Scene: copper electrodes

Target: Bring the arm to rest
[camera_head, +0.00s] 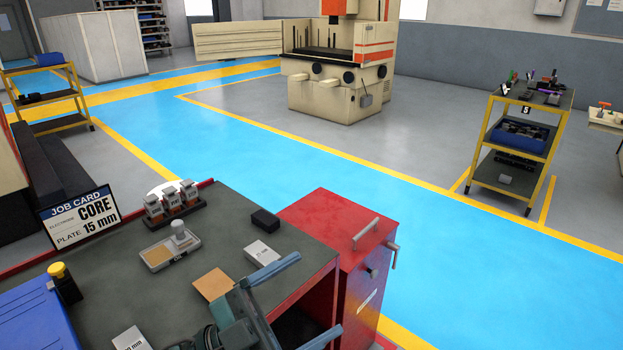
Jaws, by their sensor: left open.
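My left gripper (318,293) is at the bottom middle, with its two blue fingers spread apart and nothing between them. It is over the right end of the dark-topped workbench (225,235), by the red cabinet. A copper-coloured plate (214,285) lies on the bench just left of the gripper. A white labelled block (261,251) lies beyond the upper finger. A holder carries several grey labelled blocks (171,198) at the back of the bench. A tan and grey tray (158,257) with a small grey upright piece (180,236) is in front of it. My right gripper is out of view.
A black block (265,219) lies near the bench's back edge. A job card (80,216) reads CORE, PLATE 15 mm. A yellow-topped black item (64,284), a blue bin (30,315) and another labelled block (131,339) are at left. The red cabinet (325,222) adjoins the bench.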

